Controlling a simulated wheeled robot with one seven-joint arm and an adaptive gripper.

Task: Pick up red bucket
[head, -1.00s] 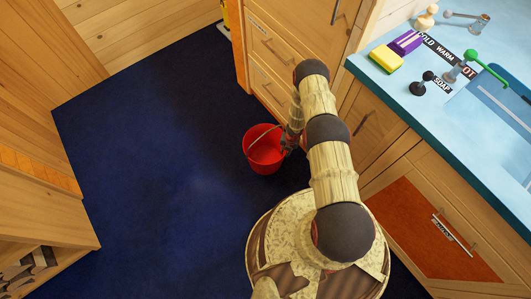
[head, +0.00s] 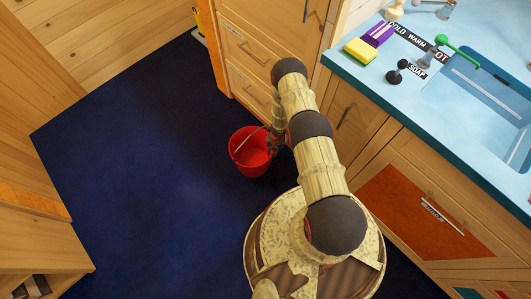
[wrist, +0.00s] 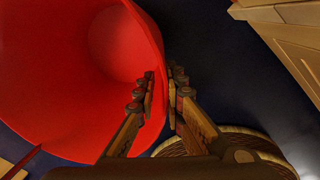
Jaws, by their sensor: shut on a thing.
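The red bucket (head: 250,157) stands out over the dark blue floor, left of my arm in the head view. Its open top faces up and its thin handle lies across the rim. My gripper (head: 277,141) is at the bucket's right side. In the wrist view the bucket (wrist: 85,75) fills the left half, and my gripper (wrist: 162,103) has one finger inside the rim and one outside, shut on the bucket's wall. I cannot tell whether the bucket touches the floor.
Wooden drawers (head: 250,62) stand close behind the bucket. A blue counter with a sink (head: 480,85) is at the right, holding a yellow sponge (head: 360,50). A wooden cabinet (head: 30,235) is at the left. The dark blue floor (head: 130,150) between is clear.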

